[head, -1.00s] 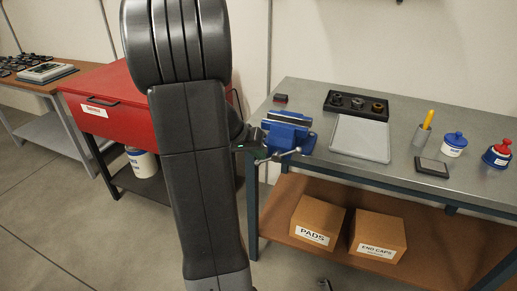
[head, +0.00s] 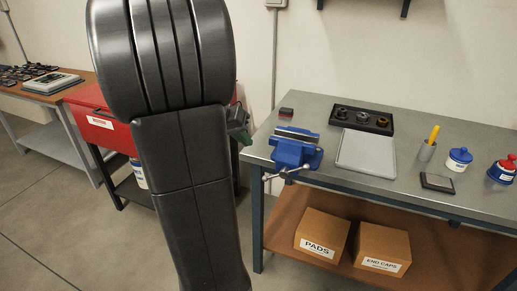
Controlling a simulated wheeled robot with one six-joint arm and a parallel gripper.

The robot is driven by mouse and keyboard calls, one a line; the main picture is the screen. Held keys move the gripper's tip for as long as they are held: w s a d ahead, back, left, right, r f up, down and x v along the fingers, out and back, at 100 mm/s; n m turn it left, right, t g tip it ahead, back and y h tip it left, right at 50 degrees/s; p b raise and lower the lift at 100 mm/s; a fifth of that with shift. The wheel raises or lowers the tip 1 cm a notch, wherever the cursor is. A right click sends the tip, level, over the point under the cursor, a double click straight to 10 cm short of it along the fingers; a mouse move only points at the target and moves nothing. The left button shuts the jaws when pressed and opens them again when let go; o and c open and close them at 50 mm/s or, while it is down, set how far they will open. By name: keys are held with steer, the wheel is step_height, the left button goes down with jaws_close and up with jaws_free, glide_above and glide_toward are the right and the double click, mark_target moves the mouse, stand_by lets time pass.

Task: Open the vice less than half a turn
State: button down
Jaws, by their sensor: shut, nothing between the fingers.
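The blue vice (head: 294,150) is fixed at the front left edge of the grey workbench (head: 315,106). Its jaws have a grey metal top. Its handle bar (head: 289,173) sits at the front, below the bench top, and slopes slightly, with its right end higher. My gripper (head: 243,134) shows only as a small dark and greenish part behind my arm's right side. It is left of the vice, apart from it in the picture, and shut on nothing. Its fingertips are too small and hidden to make out. Whether the vice jaws are apart cannot be told.
Boxes (head: 322,233) sit on the lower shelf. A red cabinet (head: 88,98) is at left. My arm blocks the middle left.

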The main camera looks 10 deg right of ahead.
steer(key=s+d+r+h+p, duration=0.1)
steer(key=s+d+r+p, duration=0.15)
steer(key=d+r, duration=0.2)
steer(key=g, duration=0.1)
glide_above(290, 160)
steer(key=a, duration=0.2)
steer(key=shift+n, duration=0.3)
steer(key=f, duration=0.5)
steer(key=s+f, duration=0.1)
steer(key=f, duration=0.1)
steer(key=shift+a+f, duration=0.15)
steer(key=shift+a, duration=0.05)
steer(key=f, duration=0.1)
steer(key=s+f, duration=0.1)
steer(key=d, duration=0.1)
steer(key=shift+s+d+f, duration=0.1)
steer(key=shift+s+f, duration=0.15)
steer(key=shift+f, duration=0.15)
steer(key=shift+s+d+f, duration=0.1)
steer(key=shift+s+f, duration=0.1)
steer(key=shift+f, duration=0.2)
